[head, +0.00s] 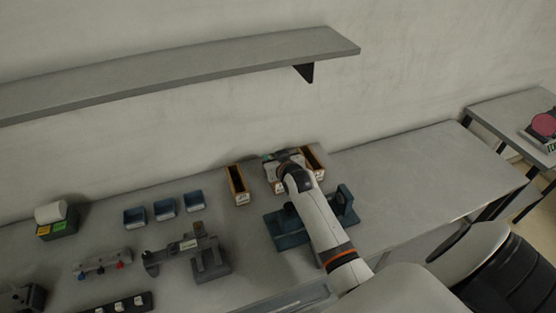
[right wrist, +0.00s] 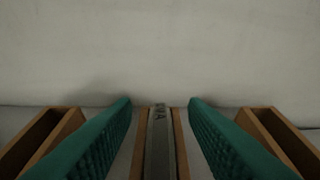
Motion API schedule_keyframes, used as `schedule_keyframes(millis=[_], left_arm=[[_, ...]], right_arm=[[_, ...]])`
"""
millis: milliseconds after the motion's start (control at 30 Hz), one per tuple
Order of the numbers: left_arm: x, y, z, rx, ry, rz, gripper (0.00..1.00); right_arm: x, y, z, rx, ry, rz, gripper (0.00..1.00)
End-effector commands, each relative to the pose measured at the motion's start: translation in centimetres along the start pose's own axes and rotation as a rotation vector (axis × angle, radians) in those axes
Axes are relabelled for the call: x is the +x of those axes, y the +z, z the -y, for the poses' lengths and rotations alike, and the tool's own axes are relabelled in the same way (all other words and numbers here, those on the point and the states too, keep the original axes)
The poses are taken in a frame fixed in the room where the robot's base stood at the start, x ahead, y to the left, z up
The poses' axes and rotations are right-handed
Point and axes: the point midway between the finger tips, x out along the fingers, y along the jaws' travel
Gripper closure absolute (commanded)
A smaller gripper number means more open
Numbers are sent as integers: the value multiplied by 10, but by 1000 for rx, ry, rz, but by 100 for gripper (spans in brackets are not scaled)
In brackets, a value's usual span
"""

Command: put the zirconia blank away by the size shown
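My right gripper (head: 270,157) is over the wooden slotted boxes at the back of the bench. In the right wrist view its two green pads (right wrist: 160,102) are apart, one each side of the middle box (right wrist: 138,160). A thin pale grey piece with dark lettering (right wrist: 160,140) stands upright in that box's slot, probably the zirconia blank; the letters are too small to read surely. The pads look clear of it. The left box (head: 238,185) and right box (head: 315,160) flank the middle one, which my gripper partly hides in the head view. My left gripper is not seen.
A blue stand (head: 289,229) is in front of the boxes, partly behind my arm. Three blue bins (head: 165,208), a measuring device (head: 209,259) and a labelled dark box (head: 57,225) are to the left. A pink disc (head: 543,124) sits on a side table. The bench's right part is clear.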

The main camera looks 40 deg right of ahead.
Motion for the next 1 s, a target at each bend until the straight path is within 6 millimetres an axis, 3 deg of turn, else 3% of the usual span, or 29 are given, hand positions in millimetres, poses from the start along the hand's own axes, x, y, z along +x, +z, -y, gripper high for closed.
schedule_keyframes(millis=[167,700,1000], left_arm=[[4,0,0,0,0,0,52],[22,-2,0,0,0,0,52],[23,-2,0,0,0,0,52]], right_arm=[[-16,-1,0,0,0,2,60],[-106,0,0,1,0,4,60],[-119,1,0,1,0,4,60]])
